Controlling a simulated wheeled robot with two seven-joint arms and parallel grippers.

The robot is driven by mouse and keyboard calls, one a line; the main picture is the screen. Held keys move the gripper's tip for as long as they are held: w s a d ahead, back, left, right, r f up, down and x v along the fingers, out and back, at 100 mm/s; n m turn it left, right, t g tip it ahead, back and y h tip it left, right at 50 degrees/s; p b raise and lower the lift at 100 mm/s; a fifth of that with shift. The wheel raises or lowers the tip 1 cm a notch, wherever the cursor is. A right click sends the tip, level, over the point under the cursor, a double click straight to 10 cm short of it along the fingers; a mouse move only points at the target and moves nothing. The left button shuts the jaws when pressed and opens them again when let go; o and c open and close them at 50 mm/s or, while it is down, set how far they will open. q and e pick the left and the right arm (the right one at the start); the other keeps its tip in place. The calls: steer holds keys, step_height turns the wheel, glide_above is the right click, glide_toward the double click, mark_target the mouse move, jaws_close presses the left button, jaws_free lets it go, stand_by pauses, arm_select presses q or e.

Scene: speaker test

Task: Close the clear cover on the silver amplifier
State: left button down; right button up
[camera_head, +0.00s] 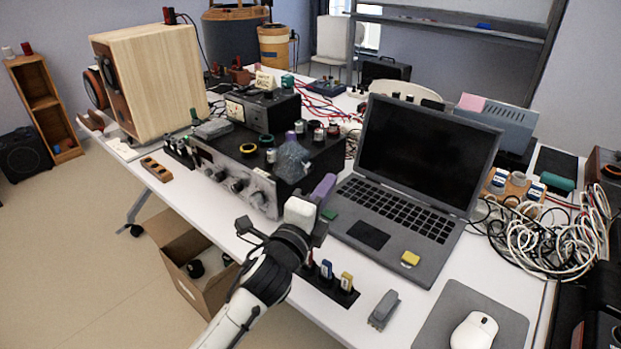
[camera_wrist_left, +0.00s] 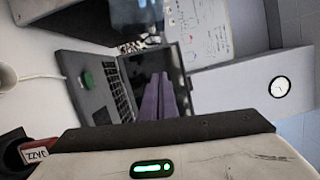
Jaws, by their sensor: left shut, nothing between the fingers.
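The silver amplifier (camera_head: 262,187) stands on the white table left of the laptop, its knobbed front facing the near side. A grey, see-through piece (camera_head: 291,161) rises at its right front corner. It may be the clear cover; its exact shape and tilt are hard to tell. My left gripper (camera_head: 325,186) is just right of the amplifier's front corner, by the laptop's left edge. Its purple fingers (camera_wrist_left: 160,97) are together and empty in the left wrist view. I cannot tell whether they touch anything. My right gripper is not in view.
An open laptop (camera_head: 412,175) stands close to the right of my left gripper. A black box (camera_head: 262,110), jars and rings crowd the amplifier's top. A wooden speaker (camera_head: 153,80) stands behind left. Marker slots (camera_head: 335,284), a grey block (camera_head: 383,309) and a mouse (camera_head: 474,331) lie near the front edge.

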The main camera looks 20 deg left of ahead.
mark_target(295, 165)
arm_select(q)
steer(key=shift+w+a+r, duration=0.1)
steer(key=shift+w+a, duration=0.1)
steer(key=shift+a, duration=0.45)
steer(key=shift+w+a+r, duration=0.1)
steer(key=shift+w+a, duration=0.05)
steer(key=shift+a, duration=0.45)
steer(key=shift+w+a+r, duration=0.1)
steer(key=shift+w+a, duration=0.1)
steer(key=shift+a, duration=0.45)
steer(key=shift+p, duration=0.3)
